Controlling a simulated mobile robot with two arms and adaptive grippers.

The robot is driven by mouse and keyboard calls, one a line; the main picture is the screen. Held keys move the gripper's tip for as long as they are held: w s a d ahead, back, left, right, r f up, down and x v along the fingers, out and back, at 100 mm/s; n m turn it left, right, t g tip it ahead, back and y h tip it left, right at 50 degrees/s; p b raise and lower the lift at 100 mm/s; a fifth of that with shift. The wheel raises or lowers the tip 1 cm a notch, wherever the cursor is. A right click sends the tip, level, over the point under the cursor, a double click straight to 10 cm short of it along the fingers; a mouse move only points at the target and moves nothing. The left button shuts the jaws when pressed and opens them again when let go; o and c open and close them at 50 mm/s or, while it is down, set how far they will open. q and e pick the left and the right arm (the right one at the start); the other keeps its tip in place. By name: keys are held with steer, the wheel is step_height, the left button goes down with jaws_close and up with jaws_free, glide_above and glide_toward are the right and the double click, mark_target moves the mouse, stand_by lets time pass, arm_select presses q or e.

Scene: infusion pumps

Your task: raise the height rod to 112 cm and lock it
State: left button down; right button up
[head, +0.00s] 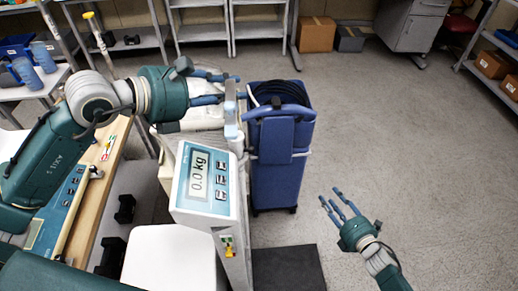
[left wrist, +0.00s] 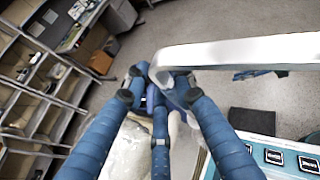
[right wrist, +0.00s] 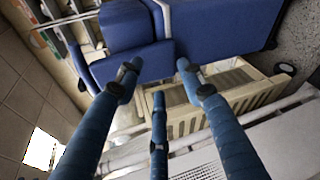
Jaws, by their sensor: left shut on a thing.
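The scale's display head (head: 209,180) stands at the middle of the head view and reads 0.0 kg. Behind it the pale height rod (head: 231,112) rises upright; its height marks are too small to read. My left gripper (head: 232,88) is at the rod's upper end. In the left wrist view, the fingers of my left gripper (left wrist: 160,82) close at the end of a pale grey bar (left wrist: 240,52) of the height rod. The fingers partly hide the grip, and any lock is not clear. My right gripper (head: 338,203) is open and empty, low at the right.
A blue cart (head: 282,150) with coiled dark cable stands just right of the rod. A dark platform (head: 290,268) lies on the floor before it. A wooden-edged table (head: 100,185) is at the left. Open floor (head: 400,130) lies at the right.

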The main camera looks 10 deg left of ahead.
mark_target(251, 150)
steer(key=w+a+r+n+g+y, duration=0.1)
steer(key=w+a+r+n+y, duration=0.15)
steer(key=r+n, duration=0.4)
steer(key=w+a+r+n+y, duration=0.1)
steer(key=a+r+n+y, duration=0.25)
steer(key=r+n, duration=0.35)
steer(key=s+a+r+n+g+y, duration=0.1)
steer(key=s+a+r+n+g, duration=0.3)
steer(key=n, duration=0.4)
steer(key=s+a+r+n+g, duration=0.1)
steer(key=r+n+g, duration=0.2)
steer(key=r+n, duration=0.4)
steer(key=s+a+r+n+g+y, duration=0.1)
steer(key=s+a+r+n+g, duration=0.25)
steer(key=n, duration=0.55)
steer(key=x, duration=1.1)
steer(key=shift+g, duration=0.35)
steer(key=shift+w+d+f, duration=0.1)
steer(key=shift+w+f, duration=0.05)
jaws_close()
